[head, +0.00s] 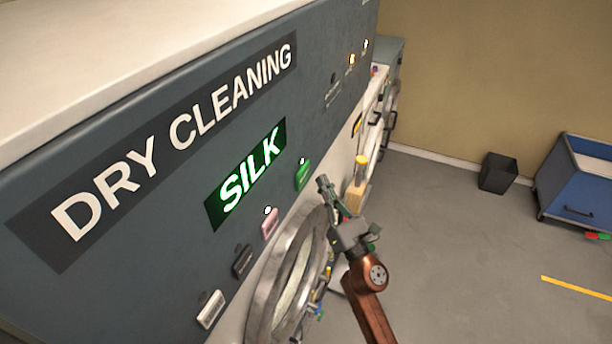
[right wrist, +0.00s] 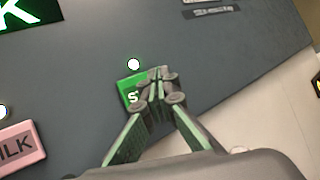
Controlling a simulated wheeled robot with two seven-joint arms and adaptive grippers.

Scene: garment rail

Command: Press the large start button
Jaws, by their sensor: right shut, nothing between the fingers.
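The green start button (head: 303,174) is on the dark panel of the dry cleaning machine, right of the lit SILK display (head: 246,176). It also shows in the right wrist view (right wrist: 131,88), partly hidden behind my fingertips, with a lit white lamp (right wrist: 134,64) above it. My right gripper (head: 323,183) is shut and empty, just right of the button in the head view. In the right wrist view its fingertips (right wrist: 155,76) overlap the button's right part. I cannot tell whether they touch it. My left gripper is not in view.
A pink button (head: 270,222), a dark button (head: 242,262) and a white button (head: 211,309) sit lower left on the panel. A round metal door (head: 283,279) is below. A black bin (head: 497,173) and a blue cart (head: 572,185) stand right on open floor.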

